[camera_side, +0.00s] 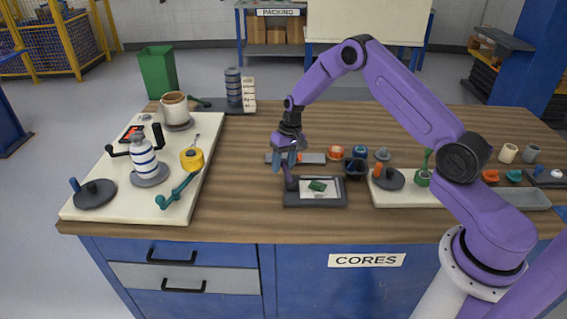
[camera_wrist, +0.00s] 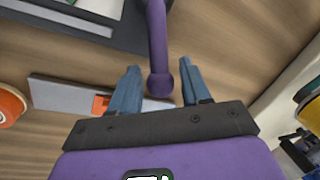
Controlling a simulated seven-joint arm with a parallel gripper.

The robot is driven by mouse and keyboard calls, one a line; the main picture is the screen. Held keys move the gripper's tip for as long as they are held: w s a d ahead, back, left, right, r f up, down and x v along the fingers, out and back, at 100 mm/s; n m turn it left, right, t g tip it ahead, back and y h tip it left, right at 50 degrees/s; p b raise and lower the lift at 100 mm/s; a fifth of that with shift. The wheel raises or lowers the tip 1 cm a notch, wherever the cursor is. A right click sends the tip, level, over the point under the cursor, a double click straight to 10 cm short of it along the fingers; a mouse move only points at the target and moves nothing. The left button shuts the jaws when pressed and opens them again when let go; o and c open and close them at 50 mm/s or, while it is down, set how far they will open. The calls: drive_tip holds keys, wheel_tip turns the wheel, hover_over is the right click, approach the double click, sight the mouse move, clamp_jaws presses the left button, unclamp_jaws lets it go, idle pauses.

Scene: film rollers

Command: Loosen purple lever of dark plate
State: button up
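The dark plate (camera_side: 315,204) lies flat near the front of the table, with a pale recess and a green piece inside it. Its purple lever (camera_side: 290,178) stands at the plate's left side. In the wrist view the purple lever (camera_wrist: 157,40) reaches down from the dark plate (camera_wrist: 98,32) and ends in a round knob. My gripper (camera_side: 284,163) is at the lever's top end, pointing down. In the wrist view my gripper (camera_wrist: 158,72) is open, with one blue finger on each side of the knob. Gaps show between the knob and both fingers.
A grey bar with an orange patch (camera_side: 312,158) lies behind the plate. A dark square cup (camera_side: 355,166) and small coloured pieces stand to the right. A pale board (camera_side: 120,207) with a striped vase and levers fills the left. Bare wood (camera_side: 240,190) lies between.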

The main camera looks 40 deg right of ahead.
clamp_jaws()
drive_tip(key=shift+a+n, duration=0.15)
drive_tip(key=shift+n, duration=0.15)
drive_tip(key=shift+w+a+n+g, duration=0.15)
drive_tip(key=shift+a+n, duration=0.25)
drive_tip(key=shift+n, duration=0.2)
drive_tip(key=shift+w+a+n+g, duration=0.15)
drive_tip(key=shift+a+n, duration=0.25)
drive_tip(key=shift+n, duration=0.2)
drive_tip(key=a+n, duration=0.1)
drive_tip(key=n, duration=0.1)
drive_tip(key=shift+a+n, duration=0.4)
drive_tip(key=a+n, duration=0.1)
drive_tip(key=a+n+g, duration=0.1)
drive_tip(key=n, duration=0.1)
drive_tip(key=shift+s, duration=0.3)
drive_tip(key=shift+s+a+n+g+h, duration=0.25)
drive_tip(key=shift+a+n, duration=0.25)
drive_tip(key=shift+n, duration=0.4)
drive_tip(key=shift+s+a+n+g+h, duration=0.15)
drive_tip(key=shift+s+a+n, duration=0.25)
drive_tip(key=shift+n, duration=0.5)
drive_tip(key=shift+a, duration=0.1)
